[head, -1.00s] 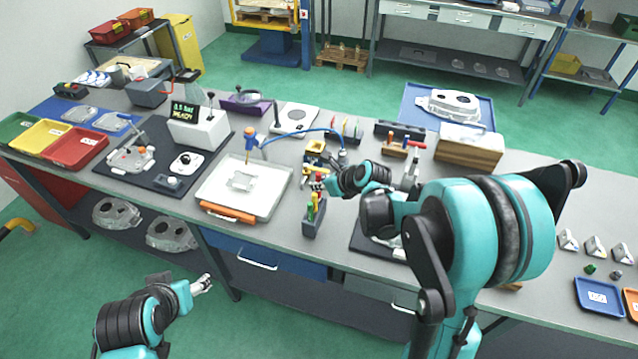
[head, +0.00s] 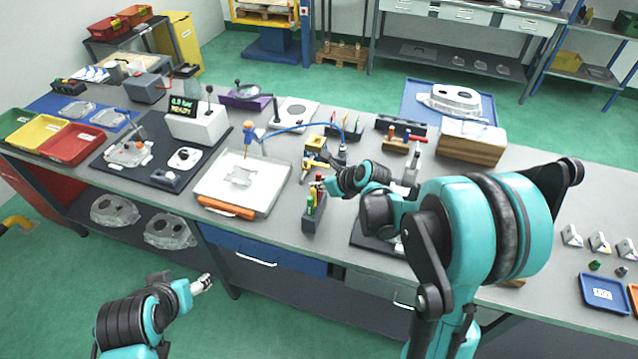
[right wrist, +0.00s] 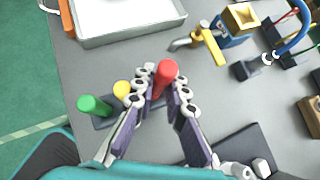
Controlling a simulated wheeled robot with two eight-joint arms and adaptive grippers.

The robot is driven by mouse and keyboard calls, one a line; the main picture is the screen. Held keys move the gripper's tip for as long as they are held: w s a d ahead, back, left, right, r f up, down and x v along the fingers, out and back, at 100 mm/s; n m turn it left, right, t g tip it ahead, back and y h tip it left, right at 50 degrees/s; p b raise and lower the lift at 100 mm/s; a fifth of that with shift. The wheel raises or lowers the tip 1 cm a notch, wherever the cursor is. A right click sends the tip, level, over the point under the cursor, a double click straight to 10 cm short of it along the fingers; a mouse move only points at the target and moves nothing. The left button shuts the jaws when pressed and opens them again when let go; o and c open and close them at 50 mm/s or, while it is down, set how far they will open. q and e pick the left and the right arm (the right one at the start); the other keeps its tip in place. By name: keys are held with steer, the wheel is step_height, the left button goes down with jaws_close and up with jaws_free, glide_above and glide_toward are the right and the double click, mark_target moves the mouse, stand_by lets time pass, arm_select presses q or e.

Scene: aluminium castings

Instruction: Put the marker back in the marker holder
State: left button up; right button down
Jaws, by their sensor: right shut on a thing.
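The marker holder (head: 313,222) is a dark block near the front edge of the bench, left of my right arm. A green marker (right wrist: 95,105) and a yellow marker (right wrist: 122,89) stand in it. My right gripper (head: 321,183) is at the holder's top. In the right wrist view, its fingers (right wrist: 158,88) are shut on a red marker (right wrist: 166,72), in line with the other two. The fingers hide its lower part, so I cannot tell whether its tip is in the holder. My left gripper (head: 203,284) is in front of the bench, away from the holder; its jaw state is unclear.
A white tray (head: 268,200) with an orange-handled tool (head: 226,207) lies left of the holder. A dark mat (head: 368,236) lies to the right. Bare bench separates the tray and holder.

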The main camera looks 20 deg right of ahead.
steer(key=shift+f+b, duration=0.95)
steer(key=shift+f, duration=0.2)
steer(key=c, duration=1.5)
jaws_free()
steer(key=shift+s+r, duration=0.1)
steer(key=v, duration=1.1)
steer(key=shift+s+d+r, duration=0.2)
steer(key=shift+s, duration=0.1)
